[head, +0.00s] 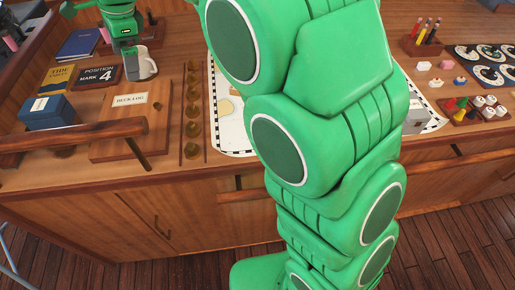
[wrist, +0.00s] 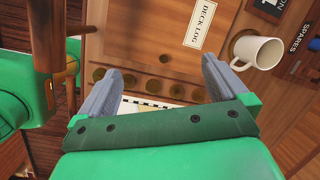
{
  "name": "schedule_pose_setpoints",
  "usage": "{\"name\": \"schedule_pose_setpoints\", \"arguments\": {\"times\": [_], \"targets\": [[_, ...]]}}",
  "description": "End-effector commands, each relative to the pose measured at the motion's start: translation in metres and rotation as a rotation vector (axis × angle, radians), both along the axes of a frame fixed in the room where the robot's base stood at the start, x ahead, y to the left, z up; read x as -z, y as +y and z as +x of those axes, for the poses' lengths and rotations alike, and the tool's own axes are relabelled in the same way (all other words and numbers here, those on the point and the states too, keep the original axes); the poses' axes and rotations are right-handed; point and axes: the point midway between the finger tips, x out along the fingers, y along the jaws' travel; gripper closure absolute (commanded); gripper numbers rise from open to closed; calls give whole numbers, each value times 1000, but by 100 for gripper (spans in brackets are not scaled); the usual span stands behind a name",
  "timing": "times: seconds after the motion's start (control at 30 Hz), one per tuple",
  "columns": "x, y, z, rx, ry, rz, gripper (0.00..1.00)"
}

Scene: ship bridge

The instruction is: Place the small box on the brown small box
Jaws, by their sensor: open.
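A blue box (head: 47,113) with a pale label sits at the left of the desk in the head view. A grey box (head: 415,121) lies near the front edge, just right of my arm, partly hidden by it. I cannot tell which is the task's small box. I cannot make out a brown small box for certain; my arm hides the middle of the desk. My gripper (wrist: 158,82) is open with nothing between its fingers in the wrist view. It is above the desk, near a row of brass discs (wrist: 151,86).
A white mug (wrist: 258,51) stands right of the fingers. The brown deck log (wrist: 201,25) lies beside the discs. A wooden rail (head: 75,135) crosses the front left. A chart (head: 230,125) lies mid-desk, and small pieces (head: 467,108) crowd the right.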

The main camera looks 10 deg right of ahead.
Motion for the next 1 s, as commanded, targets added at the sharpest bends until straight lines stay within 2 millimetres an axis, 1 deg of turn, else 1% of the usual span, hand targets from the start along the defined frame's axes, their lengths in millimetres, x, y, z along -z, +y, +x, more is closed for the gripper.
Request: {"name": "schedule_pose_setpoints", "arguments": {"times": [0.03,0.1,0.17,0.2,0.33,0.5,0.67,0.7,0.77,1.0], "targets": [[-2,-21,-5,-29,-8,-12,0],[-2,-46,-14,-79,-17,-29,0],[-1,-67,-21,-123,-21,-44,0],[-2,-81,-27,-154,-27,-53,0],[1,-125,-49,-252,-35,-82,0],[7,-178,-82,-382,-38,-116,0],[15,-223,-119,-507,-33,-139,0],[18,-234,-130,-538,-32,-145,0],[21,-249,-144,-585,-30,-152,0],[41,-302,-210,-778,-12,-167,0]]}}
